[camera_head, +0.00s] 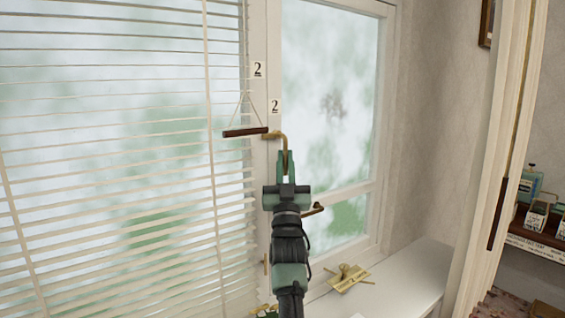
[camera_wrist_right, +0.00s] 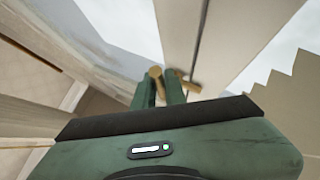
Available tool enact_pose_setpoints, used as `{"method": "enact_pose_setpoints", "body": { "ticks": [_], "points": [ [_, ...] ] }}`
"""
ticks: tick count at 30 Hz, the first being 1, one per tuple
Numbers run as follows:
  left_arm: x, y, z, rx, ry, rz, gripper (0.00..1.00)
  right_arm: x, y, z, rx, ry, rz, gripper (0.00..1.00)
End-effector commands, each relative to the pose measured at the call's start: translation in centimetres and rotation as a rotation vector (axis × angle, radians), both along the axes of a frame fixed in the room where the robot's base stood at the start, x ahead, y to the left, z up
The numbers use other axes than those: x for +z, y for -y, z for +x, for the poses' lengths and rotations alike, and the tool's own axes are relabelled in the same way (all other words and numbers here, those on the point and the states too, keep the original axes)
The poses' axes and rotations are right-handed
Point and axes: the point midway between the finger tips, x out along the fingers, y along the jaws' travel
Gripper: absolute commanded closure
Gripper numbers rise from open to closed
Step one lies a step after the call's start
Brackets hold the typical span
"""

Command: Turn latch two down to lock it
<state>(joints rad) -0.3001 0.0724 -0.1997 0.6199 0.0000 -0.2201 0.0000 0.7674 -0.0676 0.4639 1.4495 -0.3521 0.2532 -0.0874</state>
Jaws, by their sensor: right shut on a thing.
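Latch two is a brass handle (camera_head: 272,135) on the white window frame, beside a label with the number 2 (camera_head: 275,106). Its arm runs right and bends downward at the end. My right gripper (camera_head: 286,160) reaches up from below and is shut on that bent end. In the right wrist view the brass end of the latch (camera_wrist_right: 155,72) shows at the tips of my green fingers (camera_wrist_right: 159,92). The fingers hide part of the handle. My left gripper is not in view.
A dark wooden bar (camera_head: 245,132) hangs on a string just left of the latch, before the blinds (camera_head: 110,150). Another handle (camera_head: 314,209) sticks out lower right, close to my arm. A brass fitting (camera_head: 348,278) lies on the white sill (camera_head: 405,280). A shelf stands far right.

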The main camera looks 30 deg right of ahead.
Motion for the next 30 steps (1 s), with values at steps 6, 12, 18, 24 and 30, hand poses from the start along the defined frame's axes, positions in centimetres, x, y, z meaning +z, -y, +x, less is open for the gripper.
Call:
{"method": "enact_pose_setpoints", "body": {
  "ticks": [6, 12, 18, 24, 30],
  "points": [
    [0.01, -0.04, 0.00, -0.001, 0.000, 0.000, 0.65, -0.13, 0.01, 0.09, 0.002, -0.003, 0.018, 1.00],
    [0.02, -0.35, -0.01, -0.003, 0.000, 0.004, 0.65, -0.12, 0.02, 0.08, 0.003, -0.003, 0.018, 1.00],
    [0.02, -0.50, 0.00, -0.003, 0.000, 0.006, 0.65, -0.07, 0.03, 0.07, 0.002, -0.002, 0.017, 0.67],
    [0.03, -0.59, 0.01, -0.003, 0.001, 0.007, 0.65, -0.01, 0.06, 0.02, 0.001, -0.001, 0.016, 0.67],
    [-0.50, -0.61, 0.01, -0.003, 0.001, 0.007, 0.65, -0.98, -0.37, -0.60, 0.001, -0.001, 0.015, 0.67]
  ]
}}
